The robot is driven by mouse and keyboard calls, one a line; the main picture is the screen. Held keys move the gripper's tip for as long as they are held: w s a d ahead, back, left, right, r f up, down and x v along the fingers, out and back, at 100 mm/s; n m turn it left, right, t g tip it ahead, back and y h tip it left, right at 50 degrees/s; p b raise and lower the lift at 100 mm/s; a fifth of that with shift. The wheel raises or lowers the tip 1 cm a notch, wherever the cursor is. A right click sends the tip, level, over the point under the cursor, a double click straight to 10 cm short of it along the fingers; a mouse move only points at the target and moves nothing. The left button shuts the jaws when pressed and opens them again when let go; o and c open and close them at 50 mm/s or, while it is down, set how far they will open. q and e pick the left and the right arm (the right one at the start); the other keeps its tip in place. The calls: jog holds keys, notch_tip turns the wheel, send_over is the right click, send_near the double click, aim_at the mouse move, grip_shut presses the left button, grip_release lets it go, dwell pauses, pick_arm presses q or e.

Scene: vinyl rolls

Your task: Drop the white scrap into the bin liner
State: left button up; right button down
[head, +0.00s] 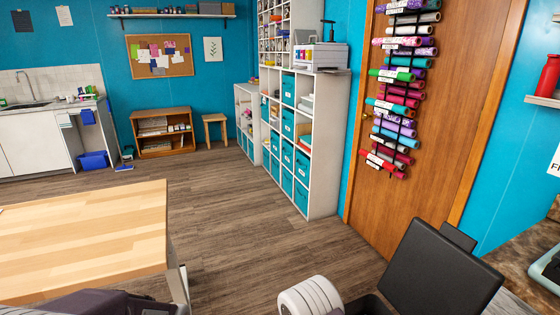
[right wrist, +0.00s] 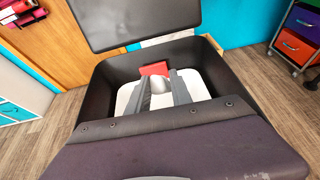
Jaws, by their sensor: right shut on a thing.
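In the right wrist view my right gripper (right wrist: 158,82) points down into an open black bin (right wrist: 95,97). The bin's inside is lined with white, the bin liner (right wrist: 125,100), seen on both sides of the fingers. I cannot make out a separate white scrap against this white. In the head view the bin's raised black lid (head: 440,272) shows at the lower right; the gripper is out of sight there. My left gripper is not in view.
A wooden-topped table (head: 85,235) stands at the left. White shelves with teal boxes (head: 302,165) stand ahead, beside a wooden door (head: 440,120) with a rack of vinyl rolls. A counter (head: 530,255) is at the right edge. The middle floor is clear.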

pick_arm(q)
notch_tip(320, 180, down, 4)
jog(key=b, duration=0.3)
pick_arm(e)
notch_tip(320, 180, down, 4)
jog(key=shift+f, duration=0.15)
jog(key=c, duration=1.1)
grip_release()
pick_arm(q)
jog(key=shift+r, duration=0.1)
